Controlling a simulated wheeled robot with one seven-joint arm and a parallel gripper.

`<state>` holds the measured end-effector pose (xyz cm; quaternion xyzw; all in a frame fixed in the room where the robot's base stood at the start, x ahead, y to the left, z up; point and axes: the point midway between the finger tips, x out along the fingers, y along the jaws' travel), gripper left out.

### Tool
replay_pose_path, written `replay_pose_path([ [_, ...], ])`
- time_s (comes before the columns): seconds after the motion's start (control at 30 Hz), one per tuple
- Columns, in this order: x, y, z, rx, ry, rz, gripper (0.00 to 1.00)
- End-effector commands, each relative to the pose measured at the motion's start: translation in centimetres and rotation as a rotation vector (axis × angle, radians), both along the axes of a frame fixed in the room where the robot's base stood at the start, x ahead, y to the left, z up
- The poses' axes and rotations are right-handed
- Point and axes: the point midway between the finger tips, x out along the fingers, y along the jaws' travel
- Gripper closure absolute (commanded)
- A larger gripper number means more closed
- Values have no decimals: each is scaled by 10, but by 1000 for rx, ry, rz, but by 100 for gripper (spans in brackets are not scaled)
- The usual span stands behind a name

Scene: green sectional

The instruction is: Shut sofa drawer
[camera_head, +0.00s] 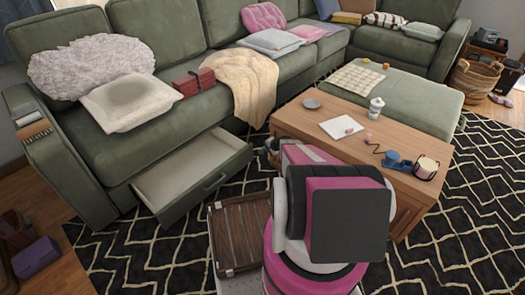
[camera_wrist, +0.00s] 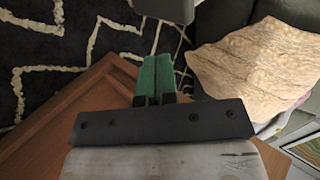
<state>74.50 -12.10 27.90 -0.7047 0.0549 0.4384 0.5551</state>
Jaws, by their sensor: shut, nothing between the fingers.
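The green sofa (camera_head: 165,35) runs along the back of the head view. Its drawer (camera_head: 193,177) is pulled out from the base below the seat, open and empty, with a green front and a pale inside. My gripper (camera_wrist: 155,75) shows in the wrist view with its green fingers together and nothing between them. It is over the edge of the wooden coffee table (camera_wrist: 50,130), apart from the drawer. In the head view my pink and black arm hides the gripper. A beige blanket (camera_wrist: 255,60) on the sofa shows at the right of the wrist view.
The wooden coffee table also shows in the head view (camera_head: 290,118), to the right of the drawer, holding a cup (camera_head: 376,107) and small items. A brown slatted tray (camera_head: 238,235) is near the drawer front. Patterned rug (camera_head: 120,240) lies bare left of the drawer.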

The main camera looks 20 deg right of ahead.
Motion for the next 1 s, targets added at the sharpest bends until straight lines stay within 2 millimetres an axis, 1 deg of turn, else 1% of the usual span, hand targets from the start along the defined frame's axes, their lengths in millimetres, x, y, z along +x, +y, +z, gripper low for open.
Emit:
replay_pose_path([
  [0.03, 6, 3, -6, -1, 1, 1, 100],
  [0.5, 58, 39, -65, -1, 2, 4, 100],
  [0.6, 70, 47, -62, -1, 0, 5, 100],
  [0.73, 81, 55, -61, -2, 0, 4, 100],
  [0.87, 86, 59, -61, -2, 0, 3, 100],
  [1.0, 88, 60, -60, -2, 1, 3, 100],
])
